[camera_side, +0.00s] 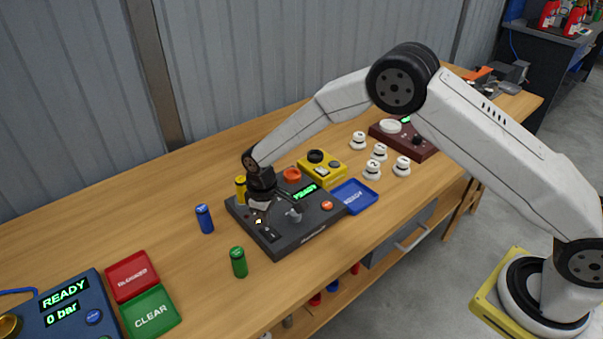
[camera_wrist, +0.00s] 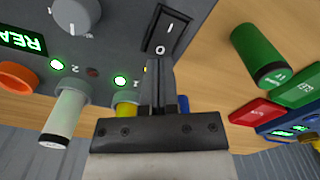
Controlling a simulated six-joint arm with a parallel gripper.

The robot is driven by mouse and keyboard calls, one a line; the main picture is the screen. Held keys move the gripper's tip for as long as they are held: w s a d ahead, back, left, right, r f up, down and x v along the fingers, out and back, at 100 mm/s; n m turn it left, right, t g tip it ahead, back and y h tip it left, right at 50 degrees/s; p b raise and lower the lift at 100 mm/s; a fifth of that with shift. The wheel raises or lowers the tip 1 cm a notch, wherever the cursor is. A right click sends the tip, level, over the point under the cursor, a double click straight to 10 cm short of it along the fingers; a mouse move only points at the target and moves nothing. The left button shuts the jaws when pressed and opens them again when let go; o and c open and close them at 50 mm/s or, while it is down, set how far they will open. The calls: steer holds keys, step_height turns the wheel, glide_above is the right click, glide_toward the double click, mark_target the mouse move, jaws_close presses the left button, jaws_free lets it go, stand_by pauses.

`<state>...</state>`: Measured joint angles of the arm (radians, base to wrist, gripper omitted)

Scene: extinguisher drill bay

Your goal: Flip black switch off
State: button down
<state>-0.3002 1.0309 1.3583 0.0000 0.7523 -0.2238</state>
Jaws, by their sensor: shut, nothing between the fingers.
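The black rocker switch (camera_wrist: 168,32), marked I and O, sits on the dark grey control box (camera_side: 290,237) in the middle of the bench. In the wrist view my gripper (camera_wrist: 159,66) is shut and empty, with its fingertips at the O end of the switch. I cannot tell whether they touch it. In the side view my gripper (camera_side: 262,207) is over the left part of the box. The fingers hide part of the box face near the switch.
A green cylinder (camera_side: 238,262) and a blue cylinder (camera_side: 204,219) stand left of the box. Red (camera_side: 131,275) and green CLEAR (camera_side: 151,314) trays lie front left.

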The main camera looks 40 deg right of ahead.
mark_target(269, 229)
steer(key=shift+f, duration=0.95)
stand_by(0.9)
steer(key=shift+r, duration=3.5)
steer(key=shift+s+d+r, duration=0.15)
steer(key=shift+d+r, duration=0.05)
steer(key=s+d+r+m+t, duration=0.1)
steer(key=s+d+r+m, duration=0.2)
steer(key=s+d, duration=0.4)
steer(key=s+d+r+m+t, duration=0.1)
steer(key=s+d+r+m, duration=0.2)
steer(key=s, duration=1.3)
steer(key=d+r, duration=0.2)
steer(key=d, duration=0.3)
steer(key=shift+s+d+r+t, duration=0.2)
steer(key=shift+d+r+t, duration=0.1)
steer(key=shift+r, duration=0.1)
